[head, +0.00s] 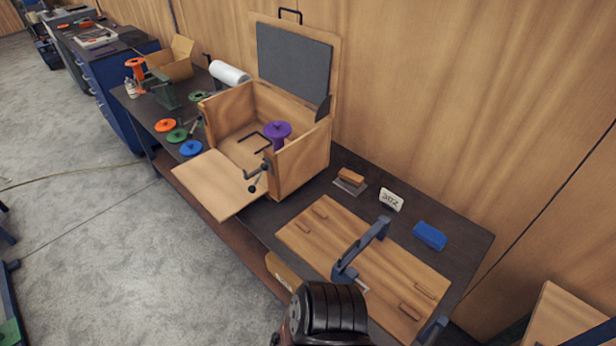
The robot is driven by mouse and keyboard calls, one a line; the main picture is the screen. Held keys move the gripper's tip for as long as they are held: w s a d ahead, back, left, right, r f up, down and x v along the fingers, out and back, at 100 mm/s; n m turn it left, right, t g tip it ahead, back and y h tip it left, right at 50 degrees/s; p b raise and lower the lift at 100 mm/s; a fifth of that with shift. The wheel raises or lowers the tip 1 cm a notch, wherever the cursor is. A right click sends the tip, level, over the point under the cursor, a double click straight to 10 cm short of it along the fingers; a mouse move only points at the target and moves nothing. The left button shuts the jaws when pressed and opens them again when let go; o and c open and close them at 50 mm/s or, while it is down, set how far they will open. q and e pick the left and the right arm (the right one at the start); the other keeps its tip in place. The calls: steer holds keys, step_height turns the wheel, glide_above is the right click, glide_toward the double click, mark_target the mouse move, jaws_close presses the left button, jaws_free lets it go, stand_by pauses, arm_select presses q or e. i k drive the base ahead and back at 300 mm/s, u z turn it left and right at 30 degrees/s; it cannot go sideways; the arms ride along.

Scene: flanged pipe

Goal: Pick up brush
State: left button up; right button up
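The brush (351,177), apparently the small block with an orange-brown wooden top and a greyish lower part, lies on the dark bench top. It sits between the open wooden box and the wooden board, near the back wall. Nothing holds it. A rounded black ribbed part, apparently mine, rises at the bottom middle of the head view, well in front of the brush. No gripper fingers show in this view.
An open wooden box (303,165) with a purple spool (277,130) stands left of the brush. A wooden board (320,243) with a dark blue clamp (362,247) lies in front. A white block (390,199) and blue block (429,236) are to the right.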

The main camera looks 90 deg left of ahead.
mark_target(352, 178)
steer(key=u, duration=2.1)
